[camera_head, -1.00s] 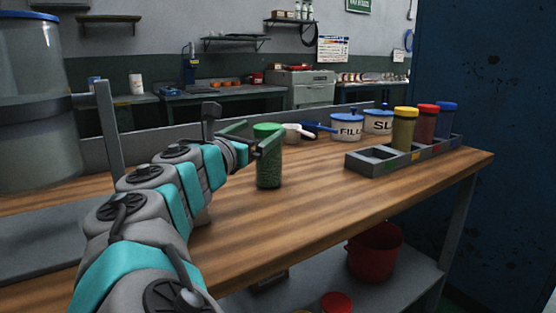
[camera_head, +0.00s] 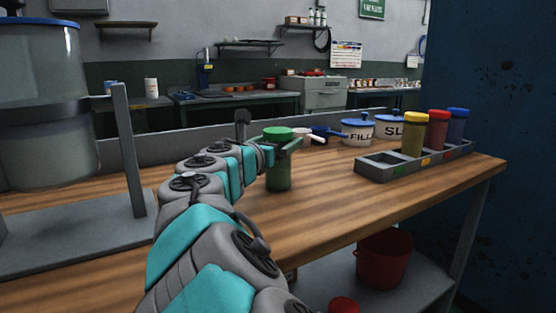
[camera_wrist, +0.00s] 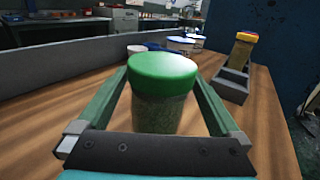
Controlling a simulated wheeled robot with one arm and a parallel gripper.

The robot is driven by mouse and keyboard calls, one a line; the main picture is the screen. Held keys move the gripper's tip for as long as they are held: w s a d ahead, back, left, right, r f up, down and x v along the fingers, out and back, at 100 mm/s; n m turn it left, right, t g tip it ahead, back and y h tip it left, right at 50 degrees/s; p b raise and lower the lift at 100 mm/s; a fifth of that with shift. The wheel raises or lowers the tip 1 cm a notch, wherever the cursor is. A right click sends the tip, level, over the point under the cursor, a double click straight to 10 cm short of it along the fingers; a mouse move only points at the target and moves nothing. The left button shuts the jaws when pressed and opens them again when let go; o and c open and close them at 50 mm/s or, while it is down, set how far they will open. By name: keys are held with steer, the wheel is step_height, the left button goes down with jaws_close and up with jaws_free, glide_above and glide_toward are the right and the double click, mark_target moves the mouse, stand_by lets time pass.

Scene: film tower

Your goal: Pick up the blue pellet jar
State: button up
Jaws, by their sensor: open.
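The blue pellet jar (camera_head: 457,125) stands upright in the right end of a grey rack (camera_head: 405,167) on the workbench, right of a red jar (camera_head: 437,130) and a yellow jar (camera_head: 413,137). A green-lidded jar (camera_head: 278,172) stands upright on the bench left of the rack. My gripper (camera_head: 288,146) is open, with its fingers on either side of the green jar. In the wrist view the green jar (camera_wrist: 163,95) sits between the two fingers, and I cannot tell whether they touch it. The blue jar is not clearly seen in the wrist view.
Two white canisters with blue lids (camera_head: 358,132) stand behind the rack, near white and blue scoops (camera_head: 325,131). A large clear hopper (camera_head: 42,150) stands at the left. Bare bench (camera_head: 330,205) lies in front of the rack. A red bucket (camera_head: 384,258) is on the shelf below.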

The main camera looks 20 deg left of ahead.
steer(key=shift+w+r, duration=0.1)
steer(key=shift+c, duration=0.4)
jaws_close()
stand_by(0.4)
